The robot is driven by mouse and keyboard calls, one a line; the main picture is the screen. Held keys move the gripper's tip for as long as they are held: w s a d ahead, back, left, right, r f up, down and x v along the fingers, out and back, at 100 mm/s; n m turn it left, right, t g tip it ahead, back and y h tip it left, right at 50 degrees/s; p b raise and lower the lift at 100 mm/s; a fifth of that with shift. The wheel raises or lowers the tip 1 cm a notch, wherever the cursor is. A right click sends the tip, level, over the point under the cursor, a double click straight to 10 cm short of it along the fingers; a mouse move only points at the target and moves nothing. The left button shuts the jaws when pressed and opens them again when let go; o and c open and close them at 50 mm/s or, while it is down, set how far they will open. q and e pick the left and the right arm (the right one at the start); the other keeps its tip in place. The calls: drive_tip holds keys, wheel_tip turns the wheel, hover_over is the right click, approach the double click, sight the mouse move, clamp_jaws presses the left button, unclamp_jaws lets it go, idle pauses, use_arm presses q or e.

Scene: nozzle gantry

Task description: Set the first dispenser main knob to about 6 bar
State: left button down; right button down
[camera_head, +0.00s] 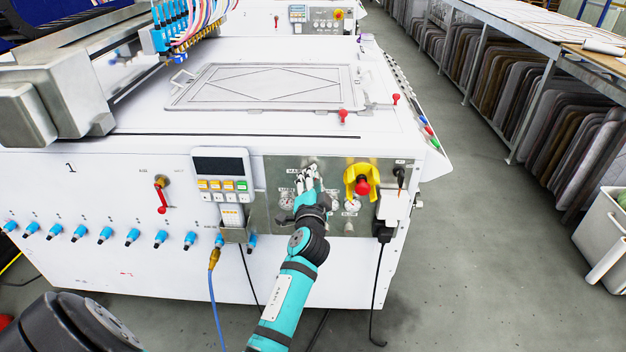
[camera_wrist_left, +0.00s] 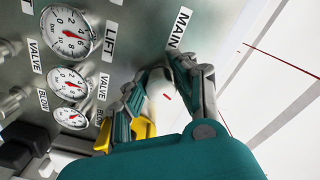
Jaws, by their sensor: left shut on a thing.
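The main knob (camera_wrist_left: 166,96) is a pale round knob with a short red mark, beside the MAIN label (camera_wrist_left: 180,30) in the left wrist view. My left gripper (camera_wrist_left: 165,88) is shut on it, one finger on each side. In the head view my left gripper (camera_head: 308,180) reaches the metal control panel (camera_head: 276,168) and hides the knob. In the wrist view, the LIFT gauge (camera_wrist_left: 68,32), a middle gauge (camera_wrist_left: 68,83) and a lower gauge (camera_wrist_left: 71,118) show beside the gripper. I cannot tell which reads the main pressure. My right gripper is not in view.
A red emergency button (camera_head: 362,186) in a yellow guard (camera_head: 351,173) sits right of my gripper. A keypad display (camera_head: 221,165) is to its left. Cables hang below. A red-handled valve (camera_head: 161,194) and blue fittings (camera_head: 132,237) line the white machine front.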

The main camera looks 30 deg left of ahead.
use_arm(q)
drive_tip(key=shift+r, duration=0.1)
drive_tip(key=c, duration=1)
unclamp_jaws()
wheel_tip(320, 180, up, 10)
